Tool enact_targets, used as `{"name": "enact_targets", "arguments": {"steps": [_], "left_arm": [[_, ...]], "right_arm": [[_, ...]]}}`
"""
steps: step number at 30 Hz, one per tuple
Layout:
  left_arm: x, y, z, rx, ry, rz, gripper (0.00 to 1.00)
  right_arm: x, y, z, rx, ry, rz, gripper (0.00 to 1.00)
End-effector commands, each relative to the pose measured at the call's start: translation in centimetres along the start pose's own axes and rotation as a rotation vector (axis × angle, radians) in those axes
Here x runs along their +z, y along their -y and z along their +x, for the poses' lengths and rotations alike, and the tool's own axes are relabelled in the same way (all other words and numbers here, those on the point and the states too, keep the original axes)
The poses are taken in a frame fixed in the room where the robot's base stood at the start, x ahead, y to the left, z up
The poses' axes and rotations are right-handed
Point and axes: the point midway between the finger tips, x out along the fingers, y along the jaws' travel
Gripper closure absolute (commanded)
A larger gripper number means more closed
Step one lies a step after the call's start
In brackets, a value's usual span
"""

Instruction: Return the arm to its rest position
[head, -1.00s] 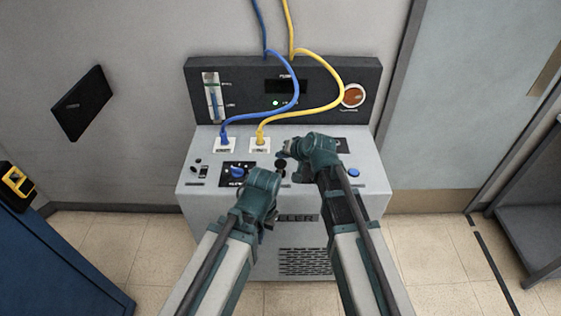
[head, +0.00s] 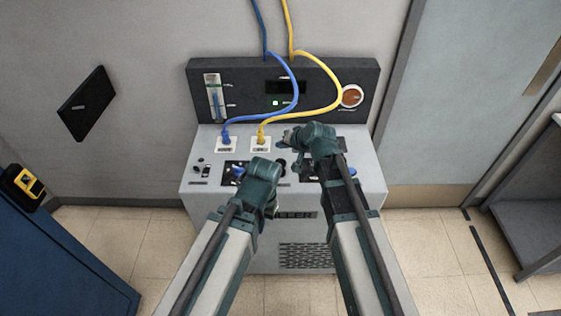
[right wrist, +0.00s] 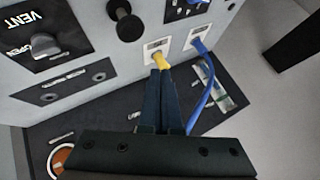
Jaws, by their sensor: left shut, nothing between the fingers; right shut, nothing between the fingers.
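My right gripper (head: 285,143) is shut and empty over the machine's top, just right of the yellow cable's plug. In the right wrist view its closed fingers (right wrist: 162,72) point at the yellow plug (right wrist: 159,60) and overlap it in the picture; I cannot tell whether they touch. My left gripper (head: 271,208) is shut and low over the front part of the machine (head: 208,207); its fingertips are mostly hidden by its own wrist. The blue cable (head: 262,116) and yellow cable (head: 318,112) are each plugged into a white socket on the machine's top.
The machine's back panel (head: 245,82) stands behind the sockets with a lit green indicator and an orange round gauge (head: 351,96). A blue cabinet (head: 60,262) is at lower left, a grey shelf (head: 525,215) at right. Floor on both sides is clear.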

Motion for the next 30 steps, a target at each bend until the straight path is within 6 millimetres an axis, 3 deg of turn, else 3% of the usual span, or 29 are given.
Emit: {"name": "enact_targets", "arguments": {"steps": [10, 13, 17, 21, 24, 27, 30], "left_arm": [[0.0, 0.0, 0.0, 0.000, 0.000, 0.000, 1.00], [0.0, 0.0, 0.0, 0.000, 0.000, 0.000, 1.00], [0.0, 0.0, 0.0, 0.000, 0.000, 0.000, 1.00], [0.0, 0.0, 0.0, 0.000, 0.000, 0.000, 1.00], [0.0, 0.0, 0.0, 0.000, 0.000, 0.000, 1.00], [0.0, 0.0, 0.0, 0.000, 0.000, 0.000, 1.00], [0.0, 0.0, 0.0, 0.000, 0.000, 0.000, 1.00]], "right_arm": [[0.0, 0.0, 0.0, 0.000, 0.000, 0.000, 1.00], [1.4, 0.0, -0.3, 0.016, 0.031, -0.025, 1.00], [7.2, -0.8, -1.7, 0.102, 0.182, -0.142, 1.00], [14.7, -3.2, -5.1, 0.251, 0.404, -0.302, 1.00], [18.5, -5.1, -8.0, 0.357, 0.540, -0.390, 1.00], [20.9, -6.5, -10.5, 0.441, 0.642, -0.448, 1.00], [22.2, -7.4, -12.1, 0.495, 0.702, -0.479, 1.00]]}}
